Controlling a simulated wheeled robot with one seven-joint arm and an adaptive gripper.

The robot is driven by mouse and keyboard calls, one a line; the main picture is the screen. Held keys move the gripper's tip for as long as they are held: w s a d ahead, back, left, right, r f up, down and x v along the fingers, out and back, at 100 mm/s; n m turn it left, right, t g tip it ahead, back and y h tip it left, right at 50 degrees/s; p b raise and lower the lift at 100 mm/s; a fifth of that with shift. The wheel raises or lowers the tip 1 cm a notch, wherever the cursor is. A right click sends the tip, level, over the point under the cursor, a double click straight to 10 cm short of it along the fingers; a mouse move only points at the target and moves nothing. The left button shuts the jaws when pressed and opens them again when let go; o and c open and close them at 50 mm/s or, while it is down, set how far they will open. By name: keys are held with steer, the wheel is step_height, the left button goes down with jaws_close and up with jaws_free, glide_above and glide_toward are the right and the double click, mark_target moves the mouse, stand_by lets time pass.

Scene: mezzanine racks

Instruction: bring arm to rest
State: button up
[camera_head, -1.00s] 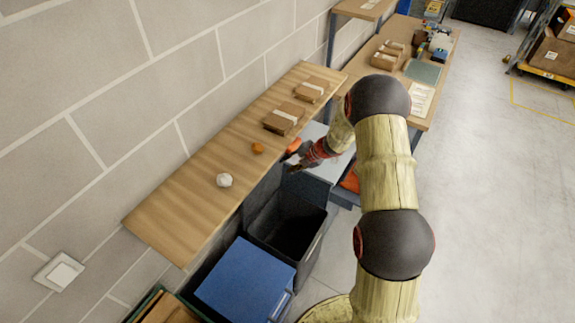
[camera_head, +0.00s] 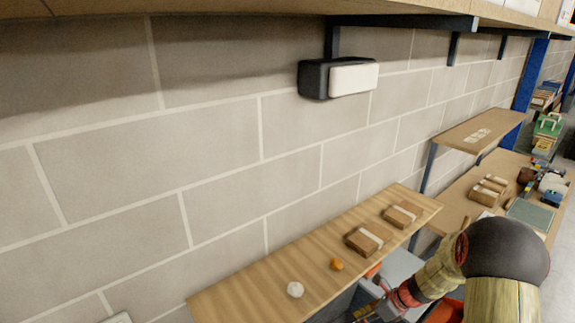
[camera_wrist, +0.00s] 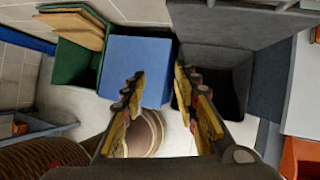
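My arm (camera_head: 500,262) is at the lower right of the head view, bent so its forearm points left and down beside the wooden shelf board (camera_head: 262,285). My gripper (camera_head: 362,308) is low at the bottom edge there, just off the board's front edge, and partly cut off. In the wrist view my gripper (camera_wrist: 160,84) shows two yellow and dark fingers spread apart with nothing between them. It is open and points down toward the bins and floor.
The board holds a white ball (camera_head: 295,289), an orange item (camera_head: 337,264) and two cardboard boxes (camera_head: 368,238). Below my gripper are a blue bin (camera_wrist: 150,60), a dark open bin (camera_wrist: 225,75) and a green crate (camera_wrist: 72,70). A wall-mounted box (camera_head: 338,77) hangs above.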

steer(key=s+a+r+n+t+h+b, duration=0.1)
steer(key=s+r+n+h+b, duration=0.1)
steer(key=s+n+b, duration=0.6)
steer(key=s+a+r+n+t+h+b, duration=0.1)
steer(key=s+a+r+n+h+b, duration=0.1)
steer(key=s+n+b, duration=0.6)
steer(key=s+a+r+n+t+h+b, duration=0.1)
steer(key=s+r+n+b, duration=0.3)
steer(key=s+n+b, duration=0.4)
steer(key=s+n+h, duration=0.1)
steer(key=s+n, duration=0.1)
steer(key=s, duration=0.2)
steer(key=shift+s+a+r+n, duration=0.25)
steer(key=shift+s+a+n, duration=0.05)
steer(key=shift+s+a, duration=0.05)
